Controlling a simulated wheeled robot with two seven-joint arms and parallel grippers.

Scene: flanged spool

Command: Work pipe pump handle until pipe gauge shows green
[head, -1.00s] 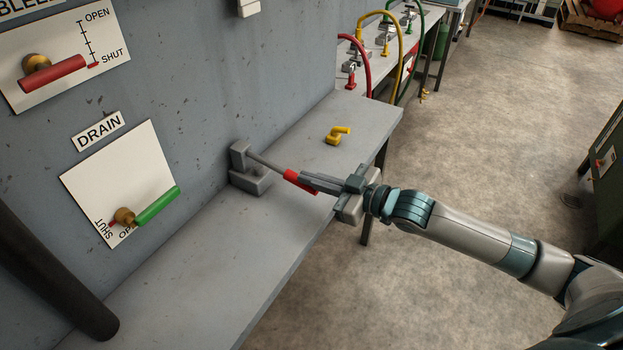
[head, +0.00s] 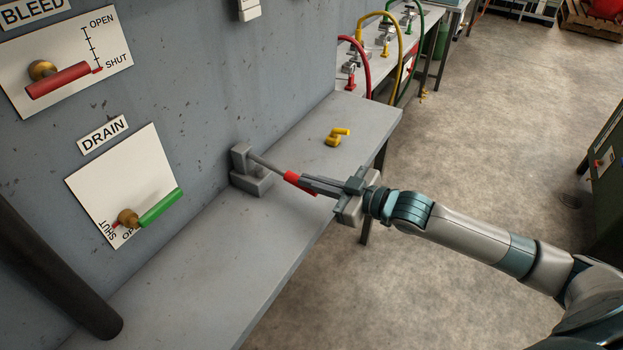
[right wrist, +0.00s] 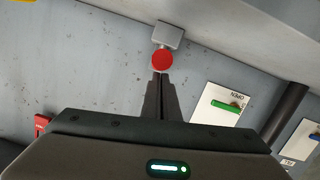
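The pump is a grey block (head: 252,183) on the grey shelf against the wall. Its handle (head: 265,163) is a thin rod with a red grip (head: 292,177), sloping down toward the shelf's front edge. My right gripper (head: 305,181) lies along the red grip, its fingers over the grip's upper side. In the right wrist view the fingers (right wrist: 159,78) are together, and the red round end (right wrist: 162,61) of the grip shows whole just past their tips; nothing shows between them. Whether they touch it I cannot tell. No gauge is in view. My left gripper is out of view.
A drain panel (head: 108,171) with a green lever (head: 160,208) and a bleed panel (head: 105,50) with a red lever (head: 64,81) are on the wall. A dark pipe (head: 55,270) stands at left. A yellow piece (head: 334,140) lies on the shelf (head: 215,255); the front shelf is bare.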

